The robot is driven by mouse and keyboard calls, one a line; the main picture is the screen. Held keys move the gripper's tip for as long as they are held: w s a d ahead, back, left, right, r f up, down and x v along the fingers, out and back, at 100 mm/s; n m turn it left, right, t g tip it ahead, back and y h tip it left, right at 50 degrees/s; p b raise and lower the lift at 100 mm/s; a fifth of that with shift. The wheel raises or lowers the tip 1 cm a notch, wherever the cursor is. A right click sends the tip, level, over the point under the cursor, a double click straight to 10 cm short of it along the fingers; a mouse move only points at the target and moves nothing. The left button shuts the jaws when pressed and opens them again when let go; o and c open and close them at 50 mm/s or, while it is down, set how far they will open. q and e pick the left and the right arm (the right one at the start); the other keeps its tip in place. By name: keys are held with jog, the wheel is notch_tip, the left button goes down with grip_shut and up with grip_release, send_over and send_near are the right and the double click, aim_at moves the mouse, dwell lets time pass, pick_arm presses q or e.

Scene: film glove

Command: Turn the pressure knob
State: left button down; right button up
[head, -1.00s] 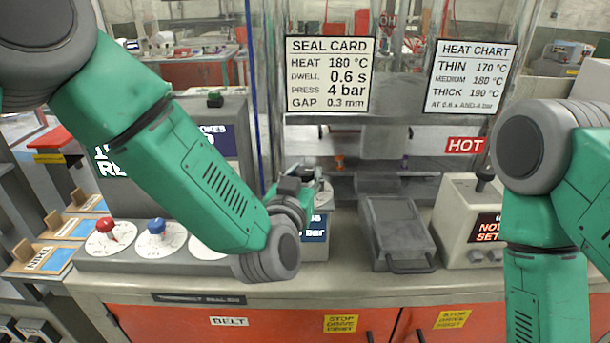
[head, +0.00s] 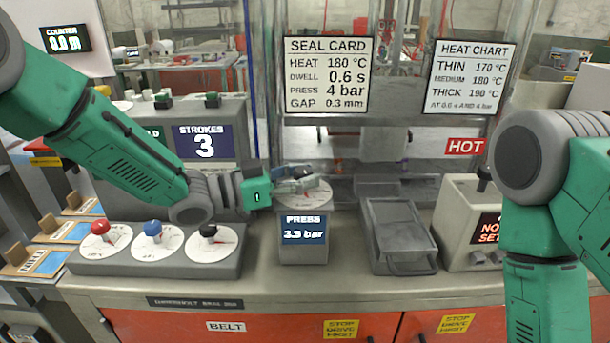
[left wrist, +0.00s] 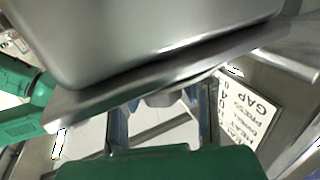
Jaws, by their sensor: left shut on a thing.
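The press box (head: 303,255) stands on the bench, its small screen (head: 304,230) showing "PRESS" and what looks like 3.5 bar, slightly blurred. A pale dial (head: 318,194) is on its top. My left gripper (head: 306,184) reaches in from the left, low over this dial, and is shut on the pressure knob. The fingers hide most of the knob in the head view. In the left wrist view, a small grey knob shape (left wrist: 162,98) shows between the fingers. The seal card (head: 327,75) behind reads press 4 bar. My right gripper is out of view.
Red (head: 97,228), blue (head: 153,229) and black (head: 208,231) knobs sit on a panel at left. A strokes screen (head: 204,143) reads 3. A grey tray (head: 397,228) and a heater box (head: 465,195) marked HOT stand to the right. Clear guard panels rise behind.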

pick_arm(q)
jog(key=m+g+h, duration=0.1)
jog(key=m+g, duration=0.1)
jog(key=g, duration=0.2)
jog(key=shift+w+m, duration=0.1)
jog(key=shift+m, duration=0.3)
jog(key=shift+r+m+g, duration=0.1)
jog(key=shift+m+g, duration=0.4)
jog(key=shift+g, duration=0.4)
jog(key=shift+r+g, duration=0.1)
jog(key=shift+g, duration=0.2)
jog(key=c, duration=1.1)
grip_release()
jog(key=a, duration=1.2)
jog(key=shift+f, duration=0.2)
jog(key=shift+a, duration=0.1)
